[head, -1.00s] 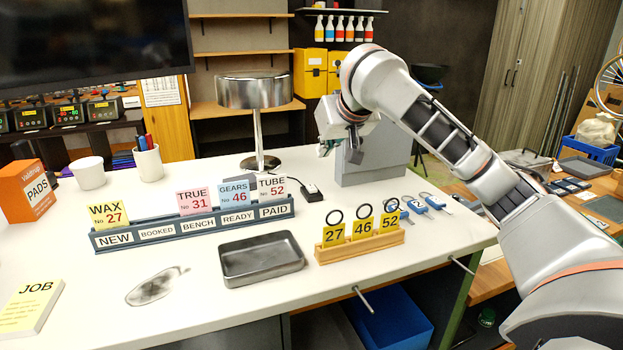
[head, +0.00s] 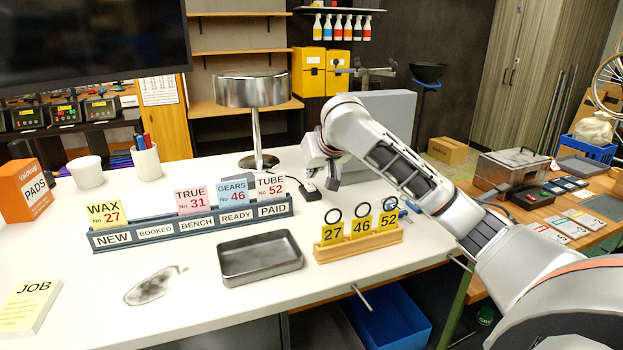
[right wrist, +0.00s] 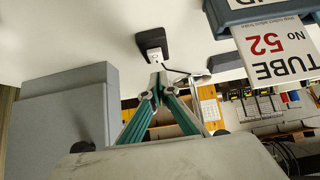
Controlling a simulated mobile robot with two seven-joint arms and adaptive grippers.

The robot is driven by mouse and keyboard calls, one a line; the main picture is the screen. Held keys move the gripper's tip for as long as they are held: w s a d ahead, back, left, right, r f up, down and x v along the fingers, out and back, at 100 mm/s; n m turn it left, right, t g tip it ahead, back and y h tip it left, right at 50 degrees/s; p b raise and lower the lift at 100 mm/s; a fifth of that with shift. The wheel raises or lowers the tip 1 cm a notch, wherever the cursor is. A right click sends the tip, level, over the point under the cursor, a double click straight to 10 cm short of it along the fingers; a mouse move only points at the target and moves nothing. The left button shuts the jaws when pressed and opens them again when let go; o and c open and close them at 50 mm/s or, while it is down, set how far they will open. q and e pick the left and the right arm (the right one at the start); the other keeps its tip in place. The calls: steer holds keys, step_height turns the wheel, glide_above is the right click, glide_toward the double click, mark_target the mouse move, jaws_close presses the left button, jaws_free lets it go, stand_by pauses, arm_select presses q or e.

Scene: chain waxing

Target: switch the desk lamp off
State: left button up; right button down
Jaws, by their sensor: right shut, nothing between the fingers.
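The desk lamp (head: 252,90) has a brushed metal drum shade on a thin post, with a round base on the white table. Its bulb is hidden inside the shade. A small black switch box (head: 310,192) with a white part lies on the table right of the base, on a dark cord. My right gripper (head: 310,174) is just above and behind it. In the right wrist view, my shut, empty fingertips (right wrist: 158,70) point at the white part of the switch box (right wrist: 152,40). They are very close; contact cannot be told. My left gripper is not in view.
The card rack (head: 190,228) with several upright cards stands left of the switch box. A wooden tag stand (head: 358,246) and a grey metal tray (head: 260,259) lie nearer the front. A large grey box (head: 385,120) stands behind my right arm.

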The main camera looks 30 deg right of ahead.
steer(key=shift+f, duration=0.95)
steer(key=shift+w+f, duration=0.15)
steer(key=shift+f, duration=0.15)
steer(key=shift+d, duration=0.1)
steer(key=shift+w+d+r, duration=0.15)
steer(key=shift+w+r, duration=0.1)
steer(key=shift+w, duration=0.5)
steer(key=shift+d+r, duration=0.1)
